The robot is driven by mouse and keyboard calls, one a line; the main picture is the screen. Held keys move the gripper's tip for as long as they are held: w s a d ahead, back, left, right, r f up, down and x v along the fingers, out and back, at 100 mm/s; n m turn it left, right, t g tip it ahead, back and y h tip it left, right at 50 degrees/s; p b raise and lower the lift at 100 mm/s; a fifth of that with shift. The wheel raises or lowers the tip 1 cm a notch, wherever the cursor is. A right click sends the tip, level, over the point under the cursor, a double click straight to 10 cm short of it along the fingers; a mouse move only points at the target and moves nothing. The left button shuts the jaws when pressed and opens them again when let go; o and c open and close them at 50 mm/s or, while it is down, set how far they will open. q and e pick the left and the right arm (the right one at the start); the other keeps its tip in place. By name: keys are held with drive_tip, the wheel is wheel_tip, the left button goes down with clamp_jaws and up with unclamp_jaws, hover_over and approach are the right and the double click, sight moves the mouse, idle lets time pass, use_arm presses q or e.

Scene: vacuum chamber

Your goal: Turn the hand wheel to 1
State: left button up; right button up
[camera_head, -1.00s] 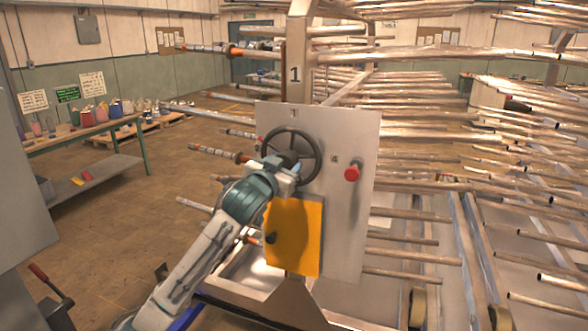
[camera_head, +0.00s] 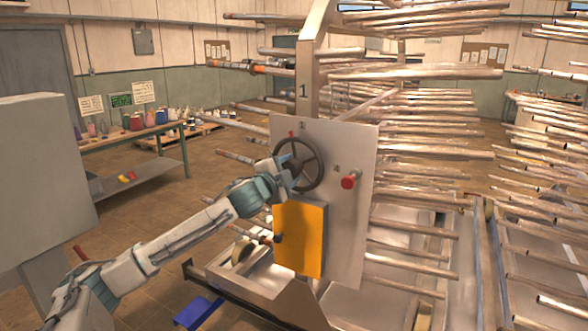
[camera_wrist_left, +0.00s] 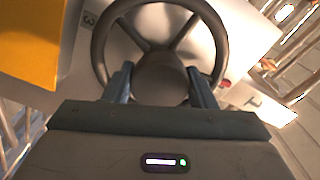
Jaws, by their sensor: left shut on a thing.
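The dark hand wheel (camera_head: 322,172) is mounted on a pale upright panel (camera_head: 352,222). A label that reads 1 (camera_head: 302,126) sits above the wheel, and a 4 (camera_head: 336,168) to its right. A small red mark (camera_head: 291,134) stands at the top of the rim, close to the 1 and slightly left of it. In the left wrist view the red mark (camera_wrist_left: 225,83) is at the rim's right side near a label (camera_wrist_left: 257,103). My left gripper (camera_wrist_left: 161,85) is shut on the wheel's hub (camera_wrist_left: 160,72), one finger on each side. My right gripper is out of view.
A red push button (camera_head: 348,182) sticks out right of the wheel. A yellow-orange plate (camera_head: 300,240) is below it. Metal tubes (camera_head: 420,155) crowd the right side. A table with bottles (camera_head: 120,138) stands at the back left; the floor before it is open.

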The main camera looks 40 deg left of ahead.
use_arm(q)
drive_tip(key=shift+r+m+p, duration=0.1)
drive_tip(key=shift+m+p, duration=0.4)
drive_tip(key=shift+m, duration=0.8)
drive_tip(key=o, duration=1.4)
drive_tip(key=shift+c, duration=0.2)
